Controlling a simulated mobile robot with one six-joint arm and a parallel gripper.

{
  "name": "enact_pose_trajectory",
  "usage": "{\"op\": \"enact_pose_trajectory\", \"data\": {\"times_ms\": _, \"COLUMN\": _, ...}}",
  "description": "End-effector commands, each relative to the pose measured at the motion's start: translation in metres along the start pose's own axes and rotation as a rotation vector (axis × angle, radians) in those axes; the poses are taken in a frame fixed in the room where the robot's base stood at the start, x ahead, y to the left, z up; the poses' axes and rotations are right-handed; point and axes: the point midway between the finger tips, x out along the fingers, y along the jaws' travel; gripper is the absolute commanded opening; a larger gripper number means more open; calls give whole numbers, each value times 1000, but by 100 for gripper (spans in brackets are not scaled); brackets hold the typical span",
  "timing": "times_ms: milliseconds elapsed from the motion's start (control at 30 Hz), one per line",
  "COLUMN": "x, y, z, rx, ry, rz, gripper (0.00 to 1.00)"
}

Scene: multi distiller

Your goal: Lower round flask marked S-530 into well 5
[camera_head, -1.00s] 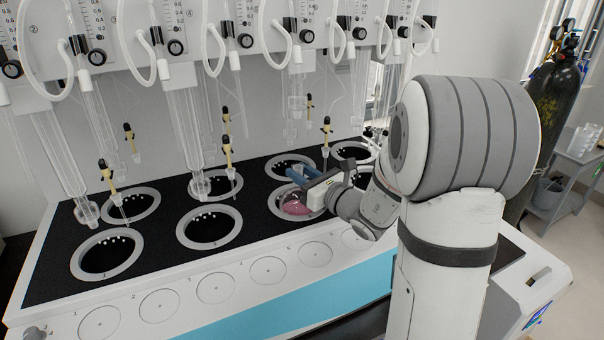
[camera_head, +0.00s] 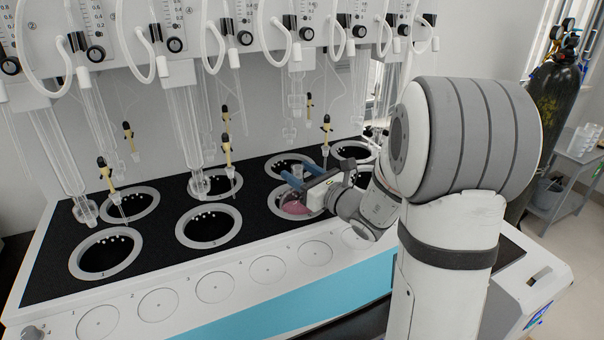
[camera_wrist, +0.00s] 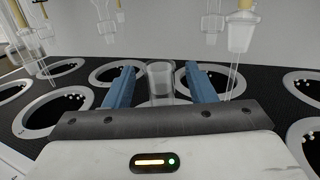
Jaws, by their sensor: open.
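The round flask with pink liquid (camera_head: 292,206) sits in the third front well from the left, which I take as well 5; that well's grey ring (camera_head: 273,205) shows around it. My gripper (camera_head: 302,175) is at the flask's neck with its blue fingers spread. In the wrist view, the clear glass neck (camera_wrist: 160,80) stands upright between the open fingers of my gripper (camera_wrist: 161,86), with gaps on both sides. The flask's lower body is hidden in the well, and no S-530 marking is readable.
Empty front wells (camera_head: 107,253) and (camera_head: 208,227) lie to the left. Glass condensers (camera_head: 187,130) and tubes with yellow-tan connectors (camera_head: 227,150) hang over the wells, some close to my gripper. A gas cylinder (camera_head: 556,100) stands at the far right.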

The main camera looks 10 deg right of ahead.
Motion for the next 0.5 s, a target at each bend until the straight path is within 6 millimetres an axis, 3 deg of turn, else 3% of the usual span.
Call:
{"op": "enact_pose_trajectory", "data": {"times_ms": 267, "x": -4, "y": 0, "z": -1, "rx": 1, "ry": 2, "rz": -1, "gripper": 50}}
{"op": "enact_pose_trajectory", "data": {"times_ms": 500, "x": -42, "y": -2, "z": -1, "rx": 0, "ry": 1, "rz": -5, "gripper": 50}}
